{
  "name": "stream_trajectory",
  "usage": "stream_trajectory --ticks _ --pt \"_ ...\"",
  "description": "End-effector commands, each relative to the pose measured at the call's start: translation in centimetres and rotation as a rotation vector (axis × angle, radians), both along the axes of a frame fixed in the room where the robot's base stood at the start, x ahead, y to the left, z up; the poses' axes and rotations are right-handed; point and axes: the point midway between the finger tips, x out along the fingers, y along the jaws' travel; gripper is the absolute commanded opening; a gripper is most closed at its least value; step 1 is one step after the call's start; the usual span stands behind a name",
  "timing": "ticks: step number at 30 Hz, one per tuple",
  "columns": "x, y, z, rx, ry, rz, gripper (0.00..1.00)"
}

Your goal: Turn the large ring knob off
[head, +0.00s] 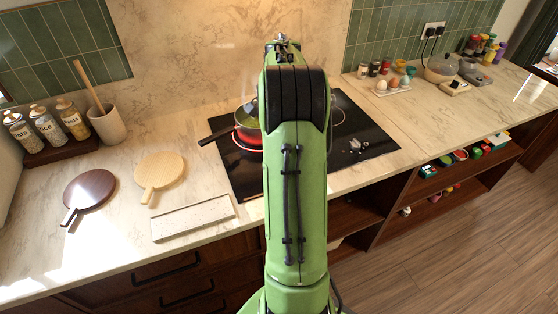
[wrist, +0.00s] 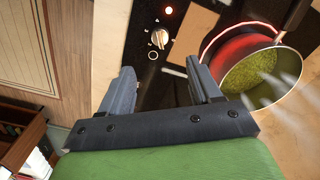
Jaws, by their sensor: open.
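In the wrist view a pale round knob (wrist: 160,37) with a pointer stands on the black cooktop (wrist: 125,60), with small marks around it. A ring (wrist: 222,38) glows red under a pot (wrist: 262,75) with green contents. In the head view the pot (head: 247,125) and glowing ring (head: 240,140) show left of my arm, which hides the gripper and part of the cooktop.
Right of my arm, small knob-like pieces (head: 357,146) show on the cooktop. The pot handle (head: 215,135) sticks out left. Boards (head: 160,172) and a pale tray (head: 193,217) lie on the left counter. Eggs (head: 393,84) and jars stand at the back right.

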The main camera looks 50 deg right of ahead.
Motion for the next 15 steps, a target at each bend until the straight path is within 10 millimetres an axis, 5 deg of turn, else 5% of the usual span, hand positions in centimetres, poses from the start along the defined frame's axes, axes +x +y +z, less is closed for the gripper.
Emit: stream_trajectory --ticks 9,15 --pt "-0.1 0.1 -8.6 0.004 0.004 0.001 0.63" --pt "0.0 0.0 -12.1 0.002 0.002 0.001 0.63"
